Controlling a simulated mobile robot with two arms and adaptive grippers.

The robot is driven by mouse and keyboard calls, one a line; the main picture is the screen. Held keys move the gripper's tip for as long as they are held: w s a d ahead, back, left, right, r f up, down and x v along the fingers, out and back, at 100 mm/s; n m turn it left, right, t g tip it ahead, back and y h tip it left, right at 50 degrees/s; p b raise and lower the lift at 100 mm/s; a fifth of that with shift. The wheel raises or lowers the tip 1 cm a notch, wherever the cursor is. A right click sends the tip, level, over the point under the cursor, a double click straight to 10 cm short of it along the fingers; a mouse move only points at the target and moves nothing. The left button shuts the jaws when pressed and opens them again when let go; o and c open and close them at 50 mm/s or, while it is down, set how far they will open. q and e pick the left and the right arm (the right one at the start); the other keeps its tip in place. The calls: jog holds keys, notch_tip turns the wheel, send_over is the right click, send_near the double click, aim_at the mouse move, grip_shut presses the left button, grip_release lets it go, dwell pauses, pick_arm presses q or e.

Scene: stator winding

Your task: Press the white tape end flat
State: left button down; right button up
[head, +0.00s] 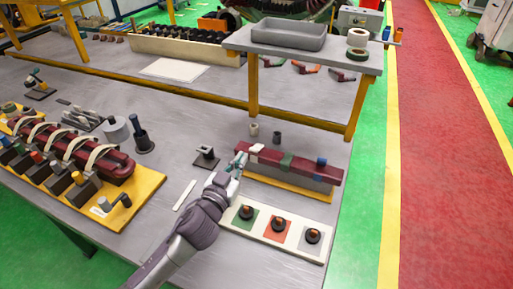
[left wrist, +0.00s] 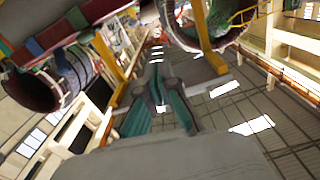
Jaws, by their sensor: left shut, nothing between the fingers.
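A dark red bar (head: 304,168) lies on a grey and yellow stand at the right of the table. A white tape band (head: 257,148) is near its left end, a green band (head: 286,160) is at its middle and a blue band (head: 321,162) is near its right end. My left gripper (head: 240,160) is shut and empty, close to the bar's left end beside the white tape; I cannot tell if it touches. In the left wrist view its teal fingers (left wrist: 160,88) are together, with the dark red bar (left wrist: 55,22) at upper left. My right gripper is out of view.
A white board (head: 262,239) with coloured squares and dark round pieces lies in front of the bar. A yellow fixture (head: 140,196) with taped bars stands at left. A raised shelf (head: 236,41) with a grey tray (head: 288,34) stands behind. A small dark stand (head: 206,159) is left of the gripper.

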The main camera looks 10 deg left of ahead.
pick_arm(q)
jog(key=n, duration=0.1)
jog(key=p, duration=0.2)
send_over(256, 149)
jog(key=s, duration=0.3)
jog(key=f, duration=0.4)
jog(key=shift+s+a+b, duration=0.2)
jog(key=shift+a+b, duration=0.2)
jog(key=b, duration=0.3)
jog(key=t+b, duration=0.1)
jog(key=b, duration=0.2)
jog(key=shift+s+f+b, duration=0.15)
jog(key=shift+f+b, duration=0.2)
jog(key=shift+b, duration=0.05)
